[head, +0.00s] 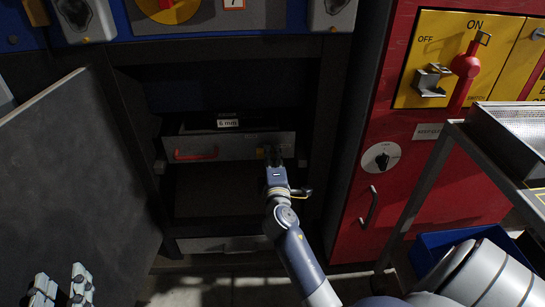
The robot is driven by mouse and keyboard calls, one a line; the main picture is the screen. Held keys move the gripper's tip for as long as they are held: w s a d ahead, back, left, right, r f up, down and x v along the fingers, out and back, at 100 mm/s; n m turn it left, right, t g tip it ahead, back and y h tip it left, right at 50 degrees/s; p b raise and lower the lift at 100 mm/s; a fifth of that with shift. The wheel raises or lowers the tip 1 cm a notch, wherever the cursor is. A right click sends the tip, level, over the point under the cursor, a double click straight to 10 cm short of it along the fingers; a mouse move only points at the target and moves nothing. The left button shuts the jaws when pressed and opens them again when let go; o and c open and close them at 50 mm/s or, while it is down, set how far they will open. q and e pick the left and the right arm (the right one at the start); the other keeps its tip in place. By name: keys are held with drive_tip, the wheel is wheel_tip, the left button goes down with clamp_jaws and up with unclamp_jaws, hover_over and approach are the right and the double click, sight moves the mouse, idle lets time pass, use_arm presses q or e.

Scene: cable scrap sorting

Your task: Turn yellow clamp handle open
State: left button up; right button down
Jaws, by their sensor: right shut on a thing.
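The yellow clamp handle (261,152) shows only as a small yellowish patch at the right end of a grey drawer-like unit (234,146) inside the dark cabinet. My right gripper (273,154) reaches in from below and is shut at the handle, covering most of it. The handle's exact angle is hidden. My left gripper (60,288) is at the bottom left corner, its two grey fingers apart with nothing between them.
The unit has a red handle (196,154) and a "6 mm" label (228,123). A grey door (75,180) stands open at left. A red cabinet (420,180) with a red switch lever (466,66) and a metal-framed cart (450,135) stand at right.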

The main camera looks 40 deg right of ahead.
drive_tip(key=c, duration=1.6)
unclamp_jaws()
drive_tip(key=shift+o, duration=0.2)
drive_tip(key=v, duration=0.7)
drive_tip(key=shift+s, duration=0.3)
drive_tip(key=shift+a, duration=0.1)
